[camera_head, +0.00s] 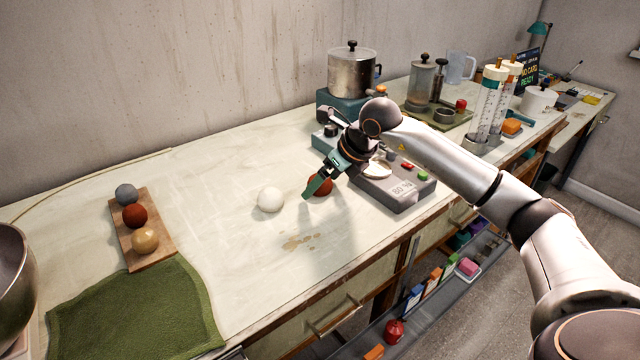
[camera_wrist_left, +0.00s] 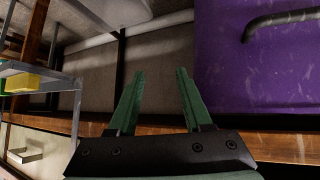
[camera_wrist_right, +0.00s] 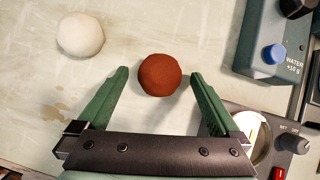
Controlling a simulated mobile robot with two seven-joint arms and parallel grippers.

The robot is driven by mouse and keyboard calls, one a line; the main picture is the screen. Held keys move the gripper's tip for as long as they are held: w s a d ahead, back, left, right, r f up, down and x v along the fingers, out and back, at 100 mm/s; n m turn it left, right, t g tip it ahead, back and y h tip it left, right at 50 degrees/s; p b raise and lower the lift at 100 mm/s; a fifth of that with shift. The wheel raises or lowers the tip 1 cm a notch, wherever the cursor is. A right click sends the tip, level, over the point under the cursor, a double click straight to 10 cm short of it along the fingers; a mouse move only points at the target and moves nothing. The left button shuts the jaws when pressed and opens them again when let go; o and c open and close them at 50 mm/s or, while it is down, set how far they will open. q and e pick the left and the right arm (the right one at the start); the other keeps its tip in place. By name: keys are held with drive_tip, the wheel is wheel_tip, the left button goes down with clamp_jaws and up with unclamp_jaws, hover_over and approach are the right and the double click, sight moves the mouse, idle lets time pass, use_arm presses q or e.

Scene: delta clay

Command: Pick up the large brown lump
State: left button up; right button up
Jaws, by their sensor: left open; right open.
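A large reddish-brown lump (camera_head: 322,186) sits on the worktop beside the scale, partly hidden by my right gripper (camera_head: 313,188) in the head view. In the right wrist view the lump (camera_wrist_right: 160,75) shows whole and round, between and slightly beyond the tips of the open green fingers. Neither finger visibly grips it. A smaller red-brown ball (camera_head: 134,216) lies on a wooden board at the left. My left gripper (camera_wrist_left: 160,73) is open and empty in the left wrist view, away from the lump.
A white ball (camera_head: 271,199) lies left of the lump. The grey scale (camera_head: 400,194) and a blue-grey device (camera_wrist_right: 265,45) stand close on the right. The wooden board (camera_head: 157,228) also holds grey and tan balls. A green cloth (camera_head: 135,310) covers the front left.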

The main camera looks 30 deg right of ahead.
drive_tip(key=shift+w+f, duration=0.1)
drive_tip(key=shift+f, duration=0.15)
drive_tip(key=shift+r, duration=0.1)
drive_tip(key=c, duration=1.5)
drive_tip(key=shift+r, duration=0.1)
drive_tip(key=shift+r, duration=0.25)
wheel_tip(320, 180, up, 3)
drive_tip(key=shift+f, duration=0.2)
drive_tip(key=s+r+b, duration=0.1)
drive_tip(key=s+r, duration=0.4)
drive_tip(key=s, duration=0.2)
drive_tip(key=s+d+r, duration=0.1)
drive_tip(key=s+r, duration=0.3)
drive_tip(key=s, duration=0.3)
drive_tip(key=shift+r+b, duration=0.35)
drive_tip(key=shift+s, duration=0.1)
